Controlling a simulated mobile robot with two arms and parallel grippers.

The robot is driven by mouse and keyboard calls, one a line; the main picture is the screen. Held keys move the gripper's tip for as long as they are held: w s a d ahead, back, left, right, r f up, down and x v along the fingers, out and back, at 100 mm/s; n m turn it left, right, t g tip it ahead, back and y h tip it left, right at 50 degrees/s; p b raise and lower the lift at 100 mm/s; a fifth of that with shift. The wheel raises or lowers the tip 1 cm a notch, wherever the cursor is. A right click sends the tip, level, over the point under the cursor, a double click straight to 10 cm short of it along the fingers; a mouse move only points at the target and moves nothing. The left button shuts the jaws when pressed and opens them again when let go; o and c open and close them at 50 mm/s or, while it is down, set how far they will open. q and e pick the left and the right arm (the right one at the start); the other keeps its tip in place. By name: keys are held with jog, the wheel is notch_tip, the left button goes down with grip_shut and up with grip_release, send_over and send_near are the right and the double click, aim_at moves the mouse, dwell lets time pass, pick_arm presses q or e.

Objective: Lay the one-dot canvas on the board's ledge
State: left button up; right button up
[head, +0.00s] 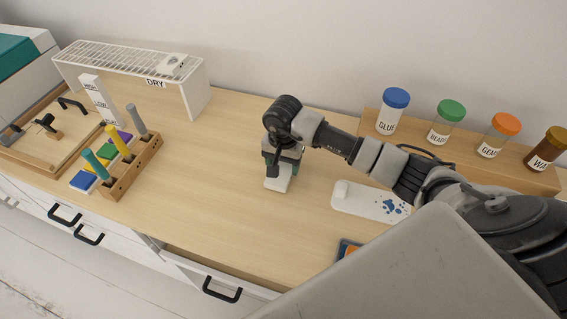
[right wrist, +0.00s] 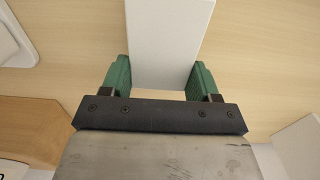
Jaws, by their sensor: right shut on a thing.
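My right gripper (head: 279,160) is over the middle of the desk, shut on a white block-like thing (head: 278,184). In the right wrist view the white thing (right wrist: 168,40) sits between the green fingers of the right gripper (right wrist: 160,80) and reaches out beyond them. No dot shows on its visible faces, so I cannot tell whether it is the one-dot canvas. A wooden board-like frame (head: 88,128) with black fittings lies at the far left; I cannot tell whether it has the ledge. My left gripper is not in view.
A white rack marked DRY (head: 197,92) stands at the back left. A wooden holder (head: 139,168) with coloured handles is left of the gripper. A white panel with blue marks (head: 361,200) lies to the right. Jars stand on a wooden riser (head: 470,160). A drawer (head: 240,279) is partly open.

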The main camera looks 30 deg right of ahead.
jog(key=shift+f, duration=0.45)
jog(key=shift+f, duration=0.2)
jog(key=o, duration=0.9)
jog(key=shift+r, duration=0.1)
